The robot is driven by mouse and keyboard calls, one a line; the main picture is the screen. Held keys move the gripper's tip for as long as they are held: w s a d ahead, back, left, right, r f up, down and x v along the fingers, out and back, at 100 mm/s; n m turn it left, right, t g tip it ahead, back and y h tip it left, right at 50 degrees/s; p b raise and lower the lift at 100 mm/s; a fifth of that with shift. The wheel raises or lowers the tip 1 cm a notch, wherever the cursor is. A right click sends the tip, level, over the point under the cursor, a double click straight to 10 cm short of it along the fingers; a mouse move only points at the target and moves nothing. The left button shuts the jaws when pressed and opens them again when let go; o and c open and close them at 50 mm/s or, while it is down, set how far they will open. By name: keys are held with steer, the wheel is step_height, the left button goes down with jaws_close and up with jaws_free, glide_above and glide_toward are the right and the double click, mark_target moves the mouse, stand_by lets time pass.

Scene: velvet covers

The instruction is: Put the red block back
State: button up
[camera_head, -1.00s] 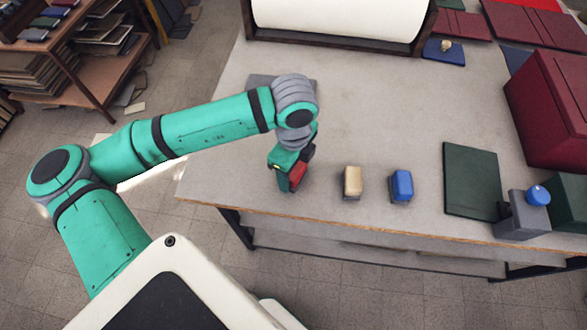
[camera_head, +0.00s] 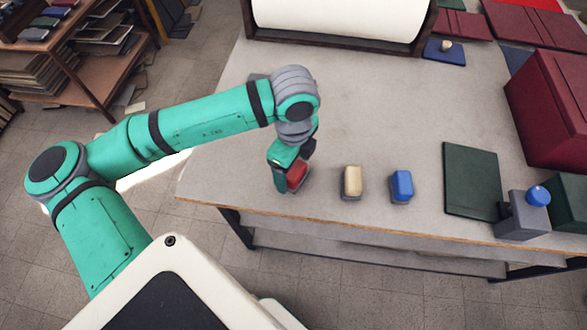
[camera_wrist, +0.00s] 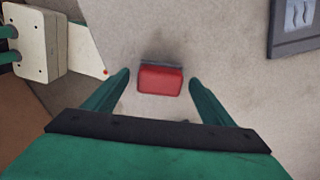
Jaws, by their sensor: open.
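The red block (camera_head: 297,177) stands on the grey table near its front edge, left of the beige and blue blocks. My gripper (camera_head: 291,172) is right over it and partly hides it in the head view. In the wrist view the red block (camera_wrist: 160,80) lies between the two spread fingertips of my gripper (camera_wrist: 159,77), with a visible gap on each side. A grey edge shows along its far side. The gripper is open and holds nothing. I cannot tell how far the fingertips are above the tabletop.
A beige block (camera_head: 352,181) and a blue block (camera_head: 401,185) stand to the right on dark bases. Further right are a dark green cover (camera_head: 472,180) and a grey stand with a blue knob (camera_head: 538,195). The table (camera_head: 380,110) is clear behind the blocks.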

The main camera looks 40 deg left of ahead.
mark_target(294, 169)
step_height(294, 169, up, 10)
steer(key=shift+r, duration=0.15)
stand_by(0.7)
